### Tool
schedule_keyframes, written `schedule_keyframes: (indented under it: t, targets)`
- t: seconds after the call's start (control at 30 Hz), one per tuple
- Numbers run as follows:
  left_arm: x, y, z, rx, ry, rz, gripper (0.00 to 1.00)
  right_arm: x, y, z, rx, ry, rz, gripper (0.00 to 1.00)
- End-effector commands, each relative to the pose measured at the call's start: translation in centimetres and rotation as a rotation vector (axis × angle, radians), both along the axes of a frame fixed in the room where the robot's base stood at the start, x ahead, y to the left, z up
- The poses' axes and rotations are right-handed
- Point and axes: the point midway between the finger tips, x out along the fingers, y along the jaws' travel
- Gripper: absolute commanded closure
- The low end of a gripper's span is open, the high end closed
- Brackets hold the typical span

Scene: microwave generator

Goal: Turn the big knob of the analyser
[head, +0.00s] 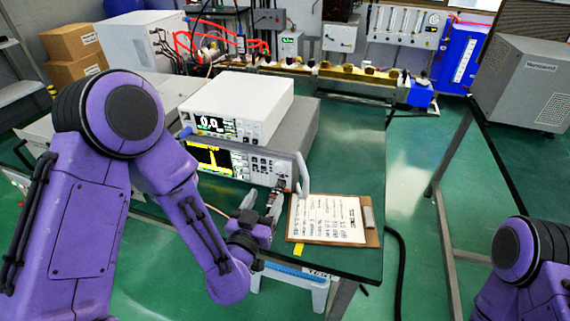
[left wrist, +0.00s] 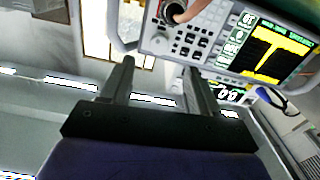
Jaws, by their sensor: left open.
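The analyser (head: 262,170) is the lower instrument of a stack on the table, with a yellow trace on its screen (head: 210,158) and keys to the right. Its front panel shows inverted in the left wrist view (left wrist: 205,55). A round part with a reddish piece (left wrist: 178,11) sits at the panel edge there; I cannot tell clearly if this is the big knob. In the head view my gripper partly covers that corner. My left gripper (head: 262,202) is open, its fingers pointing toward the lower right of the panel. Its two fingers (left wrist: 160,68) show empty in the wrist view. My right gripper is out of frame.
A white instrument (head: 245,98) sits on the analyser. A clipboard (head: 325,220) lies right of my gripper. A handle (head: 303,178) stands out at the analyser's right end. The table right of the stack (head: 350,140) is clear. A white stool (head: 295,283) is below.

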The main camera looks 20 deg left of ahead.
Motion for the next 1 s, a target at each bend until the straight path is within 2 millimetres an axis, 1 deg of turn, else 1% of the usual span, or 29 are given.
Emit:
schedule_keyframes:
  t: [0.07,0.13,0.3,0.43,0.5,0.6,0.83,0.87,0.9,0.97,1.0]
  targets:
    - [1.0,-0.1,0.4,-0.001,-0.006,0.000,0.39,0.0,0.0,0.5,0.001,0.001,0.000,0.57]
    - [2.4,-0.4,0.5,-0.001,-0.004,-0.004,0.39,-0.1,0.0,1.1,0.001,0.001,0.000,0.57]
    - [6.5,-1.0,0.4,-0.001,-0.002,-0.012,0.39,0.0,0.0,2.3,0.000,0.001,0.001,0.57]
    - [8.9,-1.1,0.3,0.001,-0.001,-0.014,0.39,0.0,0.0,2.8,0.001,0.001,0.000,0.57]
    - [9.7,-1.1,0.2,0.001,0.000,-0.013,0.39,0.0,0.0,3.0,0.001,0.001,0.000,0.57]
    - [10.4,-1.0,0.0,0.001,0.001,-0.012,0.39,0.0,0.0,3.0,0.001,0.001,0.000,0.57]
    - [10.5,-1.0,0.0,0.001,0.001,-0.011,0.39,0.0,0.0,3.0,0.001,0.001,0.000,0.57]
    - [10.5,-1.0,0.0,0.001,0.001,-0.011,0.42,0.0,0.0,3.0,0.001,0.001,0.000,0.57]
    - [10.5,-1.0,0.0,0.001,0.001,-0.011,0.55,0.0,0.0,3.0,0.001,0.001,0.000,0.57]
    - [10.5,-1.0,0.0,0.001,0.002,-0.011,0.75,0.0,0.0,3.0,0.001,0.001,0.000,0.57]
    - [10.5,-1.0,0.0,0.001,0.001,-0.011,0.88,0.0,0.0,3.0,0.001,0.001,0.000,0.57]
